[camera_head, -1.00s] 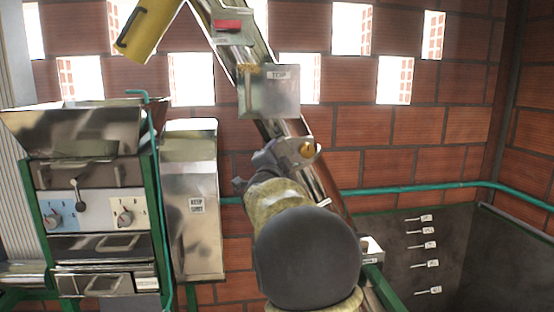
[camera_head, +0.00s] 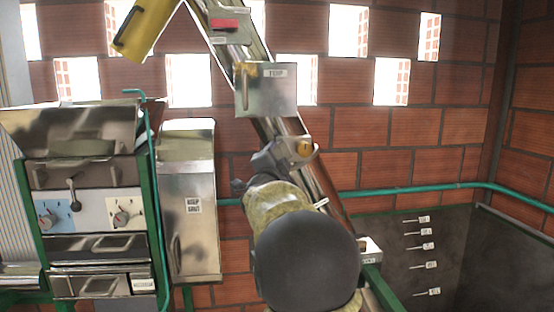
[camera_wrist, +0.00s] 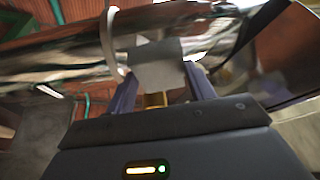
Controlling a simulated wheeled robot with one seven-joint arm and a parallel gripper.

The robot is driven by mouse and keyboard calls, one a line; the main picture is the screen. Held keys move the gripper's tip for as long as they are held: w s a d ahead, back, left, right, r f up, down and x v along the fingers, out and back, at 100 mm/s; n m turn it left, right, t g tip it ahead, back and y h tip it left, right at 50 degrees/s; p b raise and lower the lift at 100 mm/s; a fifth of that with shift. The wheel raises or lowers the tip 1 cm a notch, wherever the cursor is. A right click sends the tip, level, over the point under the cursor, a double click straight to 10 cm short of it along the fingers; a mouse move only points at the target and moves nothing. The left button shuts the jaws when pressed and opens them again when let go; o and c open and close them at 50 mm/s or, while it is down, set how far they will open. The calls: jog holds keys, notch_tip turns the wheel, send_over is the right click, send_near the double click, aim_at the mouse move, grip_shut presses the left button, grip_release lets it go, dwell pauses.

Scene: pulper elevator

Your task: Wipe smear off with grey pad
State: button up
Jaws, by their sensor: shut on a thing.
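A brownish-yellow smear (camera_head: 245,85) runs down the left part of the metal box marked TEMP (camera_head: 280,92), on the slanted elevator tube. My gripper (camera_head: 262,160) is below that box, in front of the tube and apart from the smear. In the wrist view my gripper (camera_wrist: 160,85) has its two fingers on either side of a grey pad (camera_wrist: 158,72) and is shut on it. A small yellow part shows below the pad between the fingers. In the head view my wrist and arm hide most of the gripper, and I cannot make out the pad.
A metal cabinet marked KEEP SHUT (camera_head: 190,235) stands left. A green pipe (camera_head: 420,188) runs along the brick wall. A red-labelled box (camera_head: 226,25) is higher up.

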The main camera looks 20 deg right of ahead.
jog(key=shift+f, duration=0.2)
jog(key=shift+r+p, duration=0.75)
jog(key=shift+r, duration=0.4)
jog(key=shift+f, duration=0.1)
notch_tip(320, 180, down, 2)
jog(key=shift+f+b, duration=0.1)
jog(key=shift+b, duration=1.1)
jog(key=shift+r+p, duration=0.85)
jog(key=shift+r, duration=0.35)
